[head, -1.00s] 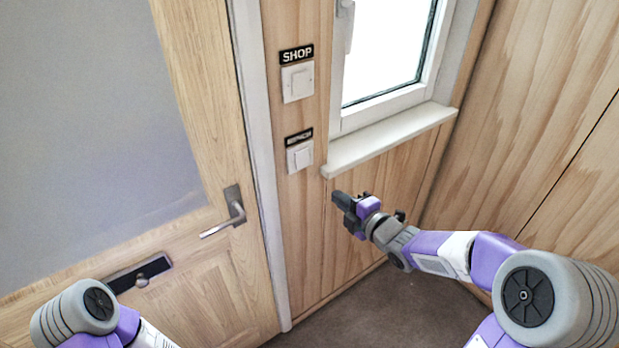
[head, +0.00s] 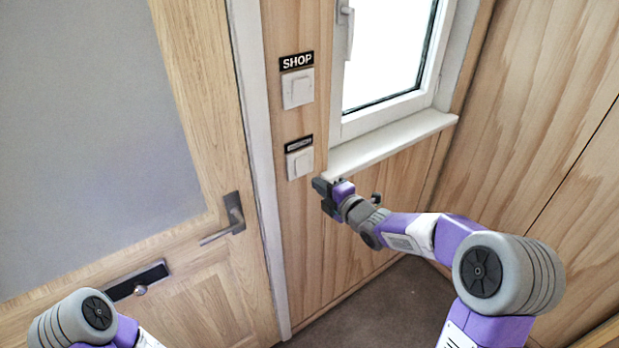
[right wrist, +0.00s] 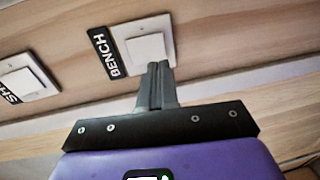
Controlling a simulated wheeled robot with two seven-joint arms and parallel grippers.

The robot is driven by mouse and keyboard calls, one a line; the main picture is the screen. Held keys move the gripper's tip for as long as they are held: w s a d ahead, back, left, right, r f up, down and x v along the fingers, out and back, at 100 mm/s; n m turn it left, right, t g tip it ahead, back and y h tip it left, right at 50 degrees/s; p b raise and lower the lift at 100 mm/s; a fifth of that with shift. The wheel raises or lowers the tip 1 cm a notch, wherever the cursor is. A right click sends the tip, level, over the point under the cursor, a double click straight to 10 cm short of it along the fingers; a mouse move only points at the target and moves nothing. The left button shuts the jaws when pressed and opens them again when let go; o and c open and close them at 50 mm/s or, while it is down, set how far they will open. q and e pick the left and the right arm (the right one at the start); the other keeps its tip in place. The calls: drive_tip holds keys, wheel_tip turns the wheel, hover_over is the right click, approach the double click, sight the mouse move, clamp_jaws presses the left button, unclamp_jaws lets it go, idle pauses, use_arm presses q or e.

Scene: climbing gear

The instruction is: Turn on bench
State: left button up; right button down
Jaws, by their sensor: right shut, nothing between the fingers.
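The bench switch (head: 299,162) is a white rocker switch on the wood wall under a small black label, which reads BENCH in the right wrist view. In the right wrist view the bench switch (right wrist: 147,46) is just beyond my fingertips. My right gripper (head: 318,185) is shut and empty, just below and right of the switch in the head view. The shut fingers (right wrist: 157,68) overlap the lower edge of the switch in the wrist view; I cannot tell whether they touch it. My left gripper is out of view; only part of my left arm shows at lower left.
The shop switch (head: 298,88) with its SHOP label is above the bench switch. A window sill (head: 390,142) juts out to the right, close above my right gripper. A door with a lever handle (head: 230,219) is on the left.

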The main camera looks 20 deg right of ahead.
drive_tip(key=shift+x, duration=2.55)
drive_tip(key=shift+w+f+b, duration=0.15)
drive_tip(key=shift+f+b, duration=0.15)
drive_tip(key=shift+b, duration=0.75)
drive_tip(key=shift+r, duration=0.2)
drive_tip(key=shift+s+b, duration=0.25)
drive_tip(key=shift+b, duration=0.05)
drive_tip(key=b, duration=0.1)
approach(303, 172)
drive_tip(key=s+d+f, duration=0.2)
drive_tip(key=s, duration=0.4)
drive_tip(key=shift+s+f, duration=0.2)
drive_tip(key=shift+f, duration=0.15)
drive_tip(key=shift+d, duration=0.1)
